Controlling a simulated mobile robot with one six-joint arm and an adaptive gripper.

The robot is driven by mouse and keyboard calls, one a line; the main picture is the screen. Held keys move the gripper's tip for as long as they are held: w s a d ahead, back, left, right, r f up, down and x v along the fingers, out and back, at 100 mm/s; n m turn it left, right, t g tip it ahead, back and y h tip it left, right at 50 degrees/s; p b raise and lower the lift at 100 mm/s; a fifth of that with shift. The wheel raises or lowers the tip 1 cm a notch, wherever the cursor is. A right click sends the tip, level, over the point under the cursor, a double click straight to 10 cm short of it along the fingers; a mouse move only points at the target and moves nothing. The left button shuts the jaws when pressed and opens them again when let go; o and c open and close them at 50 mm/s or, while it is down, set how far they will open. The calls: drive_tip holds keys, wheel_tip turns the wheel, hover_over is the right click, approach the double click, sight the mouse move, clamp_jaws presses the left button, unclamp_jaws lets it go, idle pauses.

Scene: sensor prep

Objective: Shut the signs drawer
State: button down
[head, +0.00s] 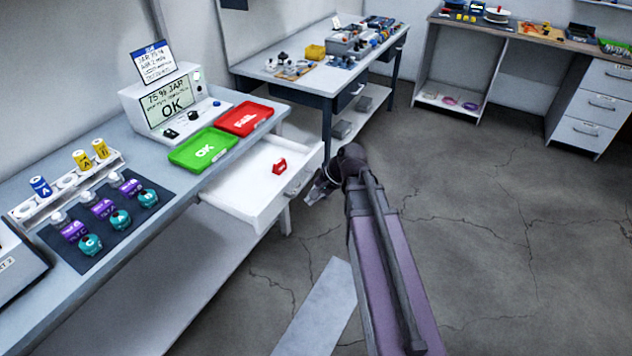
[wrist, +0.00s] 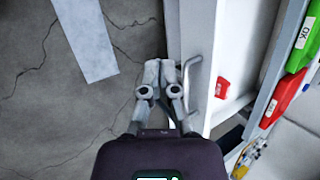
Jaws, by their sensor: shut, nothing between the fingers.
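The signs drawer (head: 240,197) is white and stands open, pulled out from under the left bench below the green and red trays. A small red sign (head: 279,166) lies inside it near the front. Its handle (head: 298,183) is on the front panel; in the wrist view the handle (wrist: 190,84) shows right beside my fingertips. My gripper (head: 318,192) is shut and empty, just outside the drawer front. In the wrist view my gripper (wrist: 159,75) has its fingertips together next to the handle; I cannot tell whether they touch it.
The bench (head: 115,262) carries a green OK tray (head: 203,150), a red FAIL tray (head: 246,119), a display box (head: 160,100) and several jars on a dark mat (head: 105,240). A second table (head: 290,75) stands behind. The floor (head: 490,230) to the right is clear.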

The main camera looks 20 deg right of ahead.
drive_tip(key=w+d+f+m+t+y+b, duration=0.4)
drive_tip(key=w+d+f+m+b, duration=0.35)
drive_tip(key=b, duration=0.55)
drive_tip(key=m+t+y+b, duration=0.3)
drive_tip(key=m+t+b, duration=0.3)
drive_tip(key=m+b, duration=0.55)
approach(311, 168)
drive_tip(key=s+d+n, duration=0.1)
drive_tip(key=s+d, duration=0.3)
drive_tip(key=s, duration=0.1)
drive_tip(key=shift+w+d+b, duration=0.1)
drive_tip(key=shift+w+b, duration=0.05)
drive_tip(key=shift+b, duration=0.25)
drive_tip(key=x, duration=1.4)
drive_tip(key=shift+w+d, duration=0.15)
drive_tip(key=shift+w, duration=0.05)
drive_tip(key=shift+w, duration=0.1)
